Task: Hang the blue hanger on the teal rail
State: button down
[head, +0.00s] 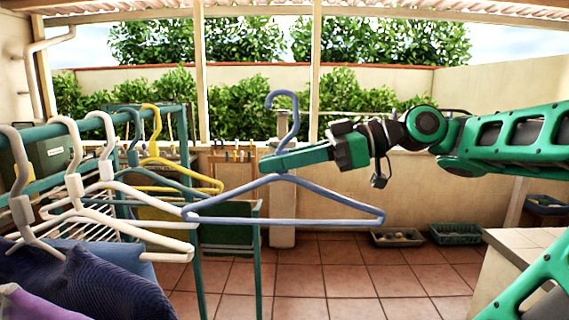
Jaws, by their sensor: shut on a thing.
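The blue hanger (285,221) hangs upright in the middle of the head view, its hook up and its long bar roughly level. My gripper (272,162) reaches in from the right and is shut on the hanger's neck, just below the hook. The teal rail (38,132) runs from the left edge back toward the middle left. The held hanger's hook is to the right of the rail and apart from it. The hanger's left shoulder end shows close to a white hanger. The fingertips partly hide the neck.
Several hangers hang on the rail, including a grey one (22,205), white ones and a yellow one (152,125). Dark clothes (85,285) hang at the lower left. A teal crate (455,233) stands on the tiled floor, and a counter (520,243) is at right.

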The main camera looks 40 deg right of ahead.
jog(key=r+x, duration=0.2)
jog(key=x, duration=0.8)
jog(key=a+r+x, duration=0.1)
jog(key=r+x, duration=0.1)
jog(key=x, duration=0.9)
jog(key=w+r+x, duration=0.1)
jog(key=r+x, duration=0.1)
jog(key=x, duration=0.9)
jog(key=shift+a+r, duration=0.15)
jog(key=shift+r, duration=0.2)
jog(key=shift+w+a, duration=0.1)
jog(key=shift+r+x, duration=0.25)
jog(key=shift+x, duration=0.75)
jog(key=shift+r+x, duration=0.25)
jog(key=shift+x, duration=0.8)
jog(key=shift+a, duration=0.1)
jog(key=shift+f, duration=1.35)
